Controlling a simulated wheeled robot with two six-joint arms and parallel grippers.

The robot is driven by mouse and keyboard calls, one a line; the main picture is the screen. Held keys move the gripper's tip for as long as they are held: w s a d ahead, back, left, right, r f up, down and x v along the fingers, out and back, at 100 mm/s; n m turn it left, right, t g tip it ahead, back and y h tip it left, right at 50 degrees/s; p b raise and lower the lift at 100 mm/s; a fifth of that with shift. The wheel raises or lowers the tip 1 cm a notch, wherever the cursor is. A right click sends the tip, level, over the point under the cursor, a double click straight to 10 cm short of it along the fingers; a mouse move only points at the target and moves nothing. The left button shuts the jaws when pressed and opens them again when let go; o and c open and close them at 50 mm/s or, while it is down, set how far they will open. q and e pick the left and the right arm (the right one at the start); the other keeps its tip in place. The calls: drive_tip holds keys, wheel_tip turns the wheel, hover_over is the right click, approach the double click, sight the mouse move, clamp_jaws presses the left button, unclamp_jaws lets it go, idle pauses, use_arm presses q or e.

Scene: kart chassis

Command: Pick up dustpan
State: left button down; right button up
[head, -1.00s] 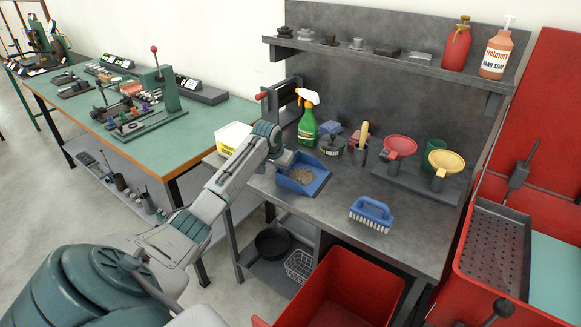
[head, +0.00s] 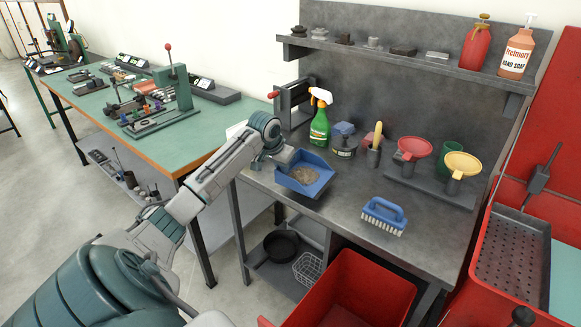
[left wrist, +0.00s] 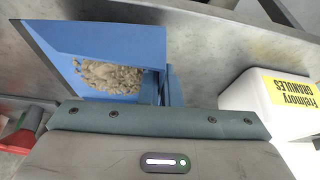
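The blue dustpan (head: 318,188) is at the left part of the grey workbench, with a heap of tan granules (head: 304,174) in it. It also shows in the left wrist view (left wrist: 110,42), with the granules (left wrist: 110,77) near its back wall. My left gripper (head: 283,160) is at the dustpan's back, where the handle is. It appears shut on the handle; its fingers and most of the handle are hidden by the gripper's body. Whether the pan is clear of the bench is hard to tell. My right gripper is not in view.
A white granules tub (left wrist: 270,105) stands close beside my left gripper. A green spray bottle (head: 320,126), a dark jar (head: 344,147) and funnels (head: 462,164) stand behind. A blue brush (head: 384,214) lies to the right. A red bin (head: 350,290) is below the bench front.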

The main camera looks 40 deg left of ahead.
use_arm(q)
drive_tip(key=s+d+r+b, duration=0.1)
drive_tip(key=s, duration=0.8)
drive_tip(key=shift+s+d+b, duration=0.4)
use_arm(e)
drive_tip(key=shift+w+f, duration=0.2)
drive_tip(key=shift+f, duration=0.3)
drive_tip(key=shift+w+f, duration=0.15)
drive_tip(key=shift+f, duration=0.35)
